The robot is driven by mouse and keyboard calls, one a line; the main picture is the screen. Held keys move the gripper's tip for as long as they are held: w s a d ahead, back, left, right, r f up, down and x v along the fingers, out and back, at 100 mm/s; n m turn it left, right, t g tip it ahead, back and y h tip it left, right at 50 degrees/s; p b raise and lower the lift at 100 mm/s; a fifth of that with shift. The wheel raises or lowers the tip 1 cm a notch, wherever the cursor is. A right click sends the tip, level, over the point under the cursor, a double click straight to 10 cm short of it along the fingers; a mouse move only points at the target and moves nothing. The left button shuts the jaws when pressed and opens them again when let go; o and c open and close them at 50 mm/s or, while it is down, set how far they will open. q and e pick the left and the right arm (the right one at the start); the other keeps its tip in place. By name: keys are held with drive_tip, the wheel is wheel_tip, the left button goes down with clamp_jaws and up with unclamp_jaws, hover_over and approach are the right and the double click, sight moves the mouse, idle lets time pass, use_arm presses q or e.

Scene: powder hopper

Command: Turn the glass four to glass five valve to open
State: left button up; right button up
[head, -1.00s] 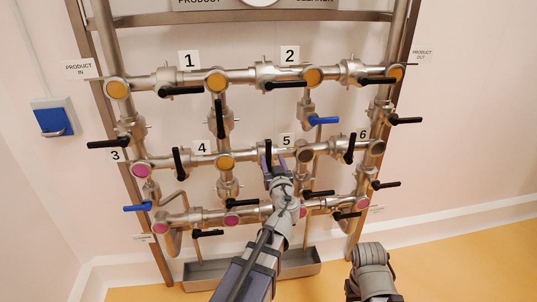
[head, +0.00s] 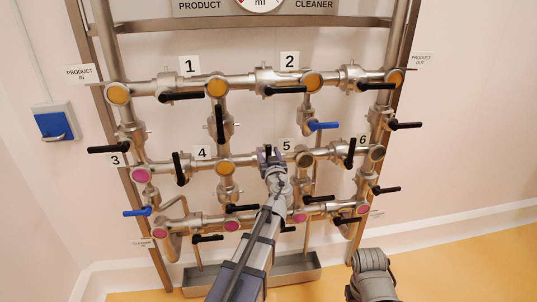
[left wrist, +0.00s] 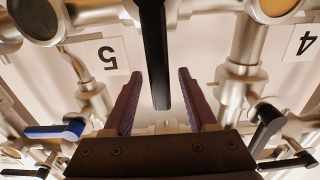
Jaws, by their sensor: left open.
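The valve between glass 4 and glass 5 has a black lever handle (left wrist: 155,60) that hangs crosswise to the horizontal pipe. Glass 4 (head: 226,163) is yellow-orange and glass 5 (head: 305,158) is dull brown in the head view. My left gripper (head: 268,154) is at this valve. In the left wrist view, which is upside down, its two purple fingers (left wrist: 160,98) are open, one on each side of the lever's free end, with gaps on both sides. In the head view the gripper hides most of this valve. My right arm shows at the bottom right, its fingers not visible.
Another black lever (head: 180,168) is left of glass 4, and one (head: 350,153) is right of glass 5. A lower pipe row with black levers (head: 242,208) runs beneath my left arm. A blue lever (head: 322,125) is above right. A metal trough (head: 292,268) stands below.

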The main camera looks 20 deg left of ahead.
use_arm(q)
clamp_jaws()
idle(0.3)
idle(1.1)
